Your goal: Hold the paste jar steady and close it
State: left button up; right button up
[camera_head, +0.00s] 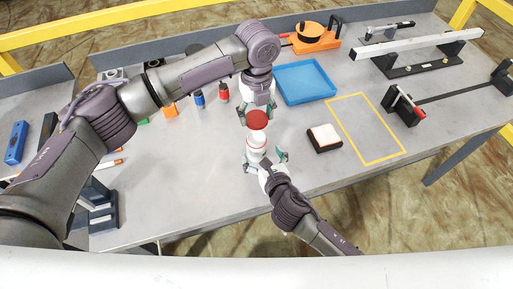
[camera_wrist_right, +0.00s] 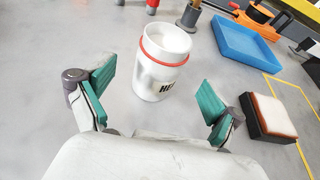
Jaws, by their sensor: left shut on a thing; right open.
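The paste jar (camera_head: 256,148) is white with a red ring near its top and stands upright on the grey table. In the right wrist view the jar (camera_wrist_right: 160,75) shows a pale top with no lid on it and dark lettering on its side. My left gripper (camera_head: 258,108) is shut on a round red lid (camera_head: 257,120), which appears just beyond the jar in the head view; its height is hard to tell. My right gripper (camera_head: 264,160) is open on the near side of the jar. In its wrist view the jar stands ahead, between the lines of the two green fingers, apart from them.
A blue tray (camera_head: 305,82) lies behind to the right. A black block with a pale top (camera_head: 324,137) sits right of the jar, before a yellow taped rectangle (camera_head: 367,130). Small red (camera_head: 223,92) and blue (camera_head: 198,98) bottles stand behind left. The table around the jar is clear.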

jog(key=x, duration=0.5)
jog(key=shift+w+a+f, duration=0.1)
jog(key=shift+w+f, duration=0.05)
jog(key=shift+w, duration=0.1)
grip_shut()
pick_arm(q)
send_over(256, 140)
jog(key=shift+d+f, duration=0.1)
jog(key=shift+f, duration=2.4)
jog(key=shift+f, duration=0.9)
jog(key=shift+f, duration=0.6)
